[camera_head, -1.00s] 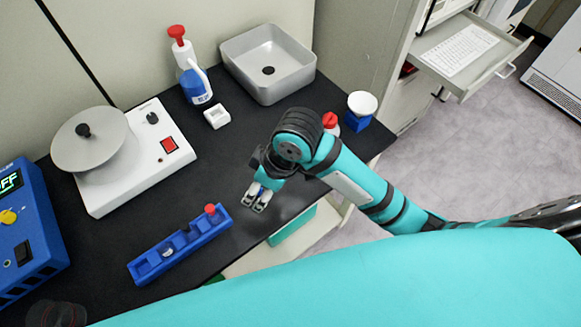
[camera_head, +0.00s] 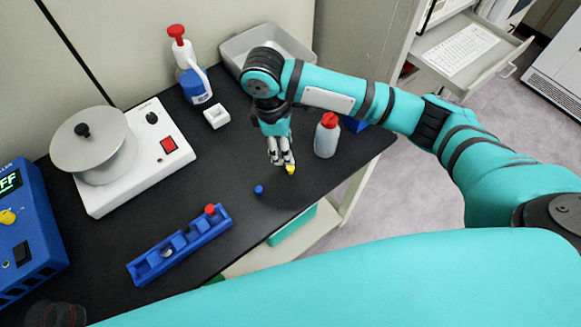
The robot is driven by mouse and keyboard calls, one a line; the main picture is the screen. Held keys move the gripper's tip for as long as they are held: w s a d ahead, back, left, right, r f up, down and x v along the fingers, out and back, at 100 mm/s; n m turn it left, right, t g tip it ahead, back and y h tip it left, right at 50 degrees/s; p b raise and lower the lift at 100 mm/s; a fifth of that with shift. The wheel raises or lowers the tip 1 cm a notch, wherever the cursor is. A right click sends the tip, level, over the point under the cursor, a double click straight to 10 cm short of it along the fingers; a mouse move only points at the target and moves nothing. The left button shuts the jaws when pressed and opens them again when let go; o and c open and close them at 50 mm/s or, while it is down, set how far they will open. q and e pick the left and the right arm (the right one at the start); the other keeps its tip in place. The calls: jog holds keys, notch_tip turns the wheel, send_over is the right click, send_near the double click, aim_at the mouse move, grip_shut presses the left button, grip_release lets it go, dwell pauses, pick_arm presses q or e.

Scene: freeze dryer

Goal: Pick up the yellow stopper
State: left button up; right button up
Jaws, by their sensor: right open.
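The small yellow stopper (camera_head: 291,170) lies on the black bench top, right of the middle of the view. My right gripper (camera_head: 282,164) points down just behind it. Its fingers are open, and the stopper is at the front right of the fingertips. I cannot tell whether they touch it or whether part of it is between them. My left gripper is not in view.
A small blue stopper (camera_head: 259,189) lies in front of the gripper. A red-capped bottle (camera_head: 327,136) stands close right. A blue rack (camera_head: 152,272) with a red-topped item (camera_head: 210,209) lies front left. A grey basin (camera_head: 302,52) and spray bottle (camera_head: 193,78) stand behind.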

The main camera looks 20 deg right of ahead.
aim_at(290, 167)
jog(key=f, duration=0.3)
jog(key=shift+s+d+f, duration=0.15)
jog(key=shift+d+f, duration=0.1)
jog(key=shift+f, duration=0.15)
jog(key=shift+d+f+p, duration=0.2)
jog(key=shift+f+p, duration=0.15)
jog(key=shift+f, duration=1.05)
jog(key=shift+d+f+p, duration=0.15)
jog(key=shift+f+p, duration=0.2)
jog(key=shift+f, duration=1)
jog(key=c, duration=0.8)
